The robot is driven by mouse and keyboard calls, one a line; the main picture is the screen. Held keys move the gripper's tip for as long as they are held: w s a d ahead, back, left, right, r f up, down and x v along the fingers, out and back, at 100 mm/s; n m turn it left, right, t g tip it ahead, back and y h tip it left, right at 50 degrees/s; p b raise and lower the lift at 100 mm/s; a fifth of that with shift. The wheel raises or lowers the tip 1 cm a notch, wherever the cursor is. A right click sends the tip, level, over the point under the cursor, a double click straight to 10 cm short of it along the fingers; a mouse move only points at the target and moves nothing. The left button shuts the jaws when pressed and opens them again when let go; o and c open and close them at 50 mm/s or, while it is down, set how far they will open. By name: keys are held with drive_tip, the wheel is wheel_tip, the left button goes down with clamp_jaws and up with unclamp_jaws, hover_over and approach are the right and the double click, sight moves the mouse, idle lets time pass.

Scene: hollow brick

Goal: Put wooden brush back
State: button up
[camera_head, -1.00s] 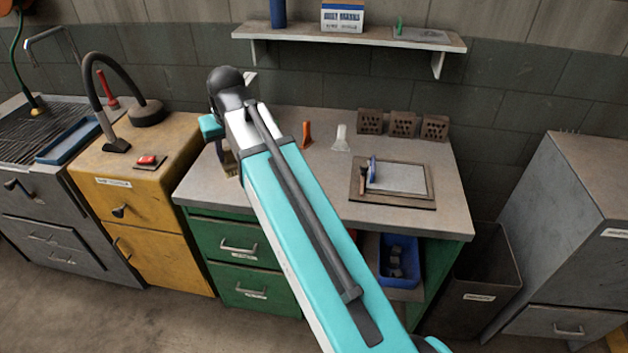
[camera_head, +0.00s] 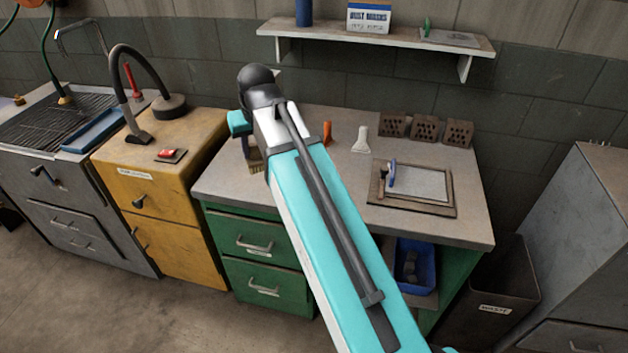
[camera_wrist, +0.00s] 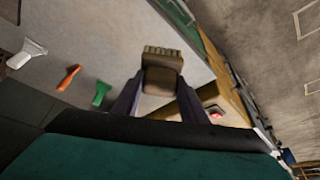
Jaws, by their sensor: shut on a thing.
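My gripper (camera_wrist: 158,95) is shut on the wooden brush (camera_wrist: 161,72), whose brown block and pale bristles show between the two dark fingers in the wrist view. In the head view the brush (camera_head: 256,165) shows only in part, behind my arm, over the left end of the workbench (camera_head: 225,182). I cannot tell if its bristles touch the top. An orange tool (camera_head: 327,133) and a white scraper (camera_head: 361,140) lie on the bench; a green tool (camera_wrist: 102,93) lies nearer the brush in the wrist view.
Several hollow bricks (camera_head: 426,128) stand at the bench's back right. A framed board (camera_head: 415,187) with small tools lies in front of them. A yellow cabinet (camera_head: 165,190) with a hose and red button adjoins the bench's left side. A shelf (camera_head: 380,38) hangs above.

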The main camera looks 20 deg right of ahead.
drive_tip(key=s+d+f, duration=0.1)
drive_tip(key=s+f, duration=0.4)
drive_tip(key=f, duration=0.1)
drive_tip(key=shift+d+f, duration=0.3)
drive_tip(key=shift+s, duration=0.2)
